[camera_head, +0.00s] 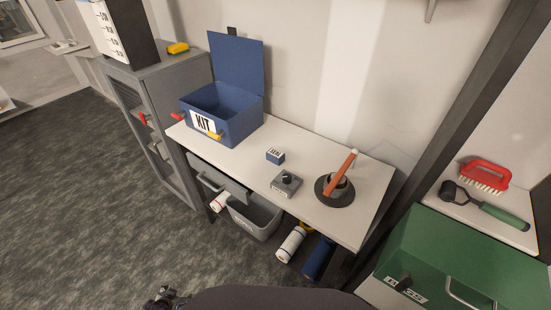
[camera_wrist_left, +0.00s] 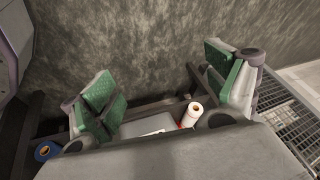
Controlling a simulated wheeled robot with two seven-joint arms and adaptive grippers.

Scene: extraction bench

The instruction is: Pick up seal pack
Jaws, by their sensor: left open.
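The seal pack (camera_head: 275,156) looks like a small blue and white box with lettering. It sits on the middle of the white bench top (camera_head: 318,207), behind a small grey block. My left gripper (camera_head: 165,297) shows only in small part at the bottom edge of the head view, low in front of the bench and well apart from the pack. In the left wrist view the two green-padded fingers (camera_wrist_left: 163,82) are spread wide, with nothing between them. The pack does not show in that view. My right gripper is not in view.
A blue open-lidded KIT box (camera_head: 241,121) stands at the bench's left end. A grey block (camera_head: 286,184) and a round dark stand (camera_head: 330,199) with an orange stick are near the pack. An open drawer (camera_head: 217,184), a grey bin (camera_head: 256,217) and rolls (camera_head: 291,244) are below.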

